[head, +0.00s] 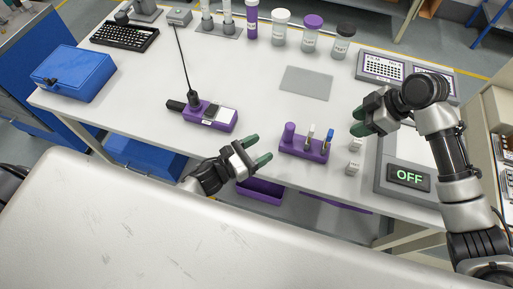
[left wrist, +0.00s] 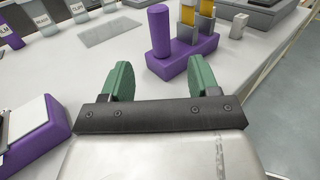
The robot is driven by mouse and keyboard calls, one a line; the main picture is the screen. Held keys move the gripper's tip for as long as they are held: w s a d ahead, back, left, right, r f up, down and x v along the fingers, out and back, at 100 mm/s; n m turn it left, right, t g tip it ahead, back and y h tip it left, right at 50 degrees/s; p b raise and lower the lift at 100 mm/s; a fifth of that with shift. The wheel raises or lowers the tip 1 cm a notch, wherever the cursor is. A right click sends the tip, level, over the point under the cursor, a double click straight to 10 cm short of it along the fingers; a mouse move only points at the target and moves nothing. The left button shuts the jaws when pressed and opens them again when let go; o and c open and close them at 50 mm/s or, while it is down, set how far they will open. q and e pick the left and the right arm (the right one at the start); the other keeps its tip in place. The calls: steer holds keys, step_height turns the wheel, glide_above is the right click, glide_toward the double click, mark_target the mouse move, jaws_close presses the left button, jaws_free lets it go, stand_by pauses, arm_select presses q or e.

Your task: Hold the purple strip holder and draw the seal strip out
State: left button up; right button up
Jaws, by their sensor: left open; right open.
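The purple strip holder (head: 304,146) stands near the front edge of the white table. I cannot tell which piece is the seal strip. My left gripper (head: 254,153) is open and empty, left of the holder and apart from it. In the left wrist view the holder (left wrist: 183,60) lies ahead of the green fingers (left wrist: 160,80). My right gripper (head: 358,121) is open and empty, above and right of the holder.
A purple device (head: 210,115) with a black cable lies to the left. Two small white blocks (head: 353,162) stand right of the holder. An OFF display (head: 408,177) is at the right. A grey plate (head: 306,83) lies behind, with jars (head: 312,33) at the back.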

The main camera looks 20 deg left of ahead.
mark_target(285, 134)
arm_select(q)
steer(key=x, duration=1)
steer(key=shift+w+d, duration=0.15)
steer(key=shift+d, duration=0.05)
steer(key=shift+c, duration=0.4)
